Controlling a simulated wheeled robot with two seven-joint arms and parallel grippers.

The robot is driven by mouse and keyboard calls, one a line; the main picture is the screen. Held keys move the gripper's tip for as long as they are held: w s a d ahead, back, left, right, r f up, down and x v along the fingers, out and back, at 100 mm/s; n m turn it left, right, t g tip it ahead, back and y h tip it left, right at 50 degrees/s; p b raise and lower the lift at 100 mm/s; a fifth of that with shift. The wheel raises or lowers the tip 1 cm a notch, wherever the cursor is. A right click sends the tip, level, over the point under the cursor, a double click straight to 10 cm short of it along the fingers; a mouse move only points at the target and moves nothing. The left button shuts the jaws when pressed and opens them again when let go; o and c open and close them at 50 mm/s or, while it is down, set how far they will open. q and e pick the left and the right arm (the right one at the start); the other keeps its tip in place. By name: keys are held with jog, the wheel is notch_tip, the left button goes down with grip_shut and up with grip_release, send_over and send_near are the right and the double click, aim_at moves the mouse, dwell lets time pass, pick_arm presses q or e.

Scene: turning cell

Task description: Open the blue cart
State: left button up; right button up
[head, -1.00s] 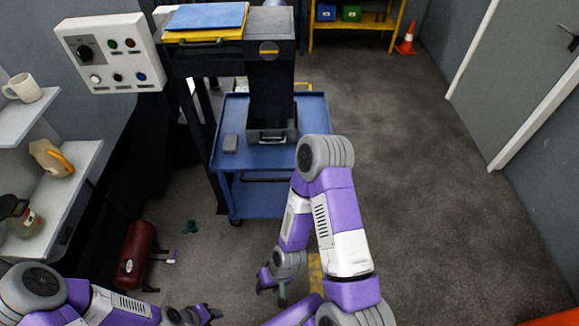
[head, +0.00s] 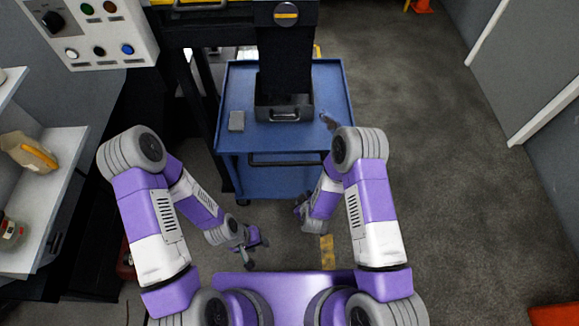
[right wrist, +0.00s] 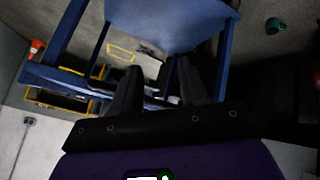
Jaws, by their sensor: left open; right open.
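The blue cart (head: 235,90) stands ahead of me in the head view, with a dark handle bar (head: 285,161) across its front, just below the top tray. No gap shows above its front panel, which looks closed. My left gripper (head: 255,250) is open and empty, low in front of the cart and apart from it. My right gripper (head: 303,216) is partly hidden by its forearm in the head view, near the cart's lower front.
A dark column with a drawer-like box (head: 284,112) stands over the cart top. A small grey block (head: 236,121) lies on the tray. A control panel (head: 92,32) and shelves (head: 45,170) are at left. The floor at right (head: 450,190) is clear.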

aim_at(287, 165)
jog(key=w+a+n+t+b, duration=0.2)
jog(key=w+n, duration=0.1)
jog(key=w, duration=0.2)
jog(key=w+a+n+t+b, duration=0.1)
jog(key=w+a+n+t, duration=0.1)
jog(key=w+n+t, duration=0.1)
jog(key=w+a+n+t+b, duration=0.2)
jog(key=w+n, duration=0.2)
jog(key=w, duration=0.2)
jog(key=shift+w+a+r+t+h+b, duration=0.1)
jog(key=shift+w+r+t+h+b, duration=0.2)
jog(key=shift+w+h, duration=0.1)
pick_arm(q)
notch_tip(287, 165, down, 6)
jog(key=shift+f, duration=0.25)
jog(key=shift+w, duration=0.1)
pick_arm(e)
grip_shut()
